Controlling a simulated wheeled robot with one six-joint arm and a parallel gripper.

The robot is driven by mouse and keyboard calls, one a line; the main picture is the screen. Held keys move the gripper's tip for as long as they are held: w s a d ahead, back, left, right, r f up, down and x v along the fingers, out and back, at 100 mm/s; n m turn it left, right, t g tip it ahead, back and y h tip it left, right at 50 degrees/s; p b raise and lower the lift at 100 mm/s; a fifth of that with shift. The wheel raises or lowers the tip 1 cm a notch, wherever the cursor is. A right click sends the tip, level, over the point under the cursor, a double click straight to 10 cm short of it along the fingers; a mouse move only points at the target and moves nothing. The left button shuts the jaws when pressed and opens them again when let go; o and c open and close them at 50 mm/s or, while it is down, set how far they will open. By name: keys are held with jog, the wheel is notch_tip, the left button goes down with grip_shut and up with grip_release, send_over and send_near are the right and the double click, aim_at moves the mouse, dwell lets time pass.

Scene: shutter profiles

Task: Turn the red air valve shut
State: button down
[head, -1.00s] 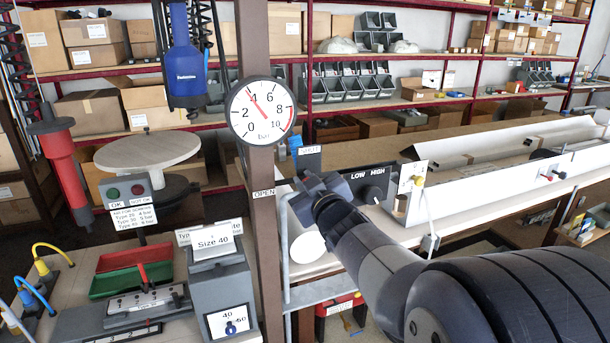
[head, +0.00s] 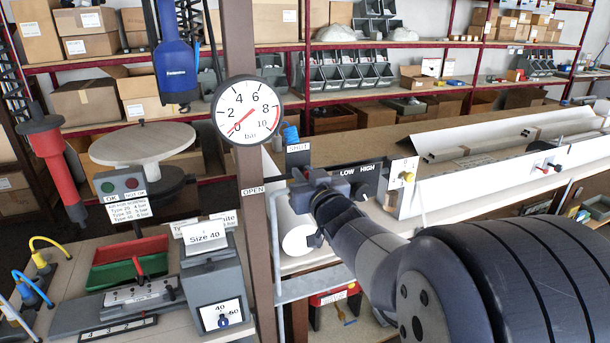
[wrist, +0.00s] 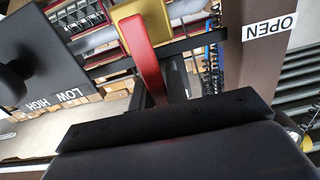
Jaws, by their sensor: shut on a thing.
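The red valve lever (wrist: 148,75) runs from a brass-coloured valve body (wrist: 139,12) down to my gripper (wrist: 165,118) in the wrist view. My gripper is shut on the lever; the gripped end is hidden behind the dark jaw. In the head view my gripper (head: 306,184) is just below the SHUT label (head: 298,148), right of the brown post (head: 239,60). The lever is mostly hidden there. The OPEN label (head: 253,190) is on the post, and shows in the wrist view (wrist: 269,27). The round gauge (head: 249,109) reads near the low end.
A dark panel marked LOW and HIGH (head: 361,180) with a black knob stands right behind my gripper. A long bench with a white rail (head: 500,175) extends right. A blue tool (head: 175,70) hangs left of the post. A grey Size 40 box (head: 213,275) stands below.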

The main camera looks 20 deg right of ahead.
jog(key=shift+f, duration=0.1)
jog(key=c, duration=1.4)
grip_release()
jog(key=s, duration=1.1)
jog(key=shift+d, duration=0.2)
jog(key=shift+w, duration=0.1)
jog(key=shift+w+a, duration=0.15)
jog(key=shift+w, duration=5.25)
jog(key=shift+s, duration=0.15)
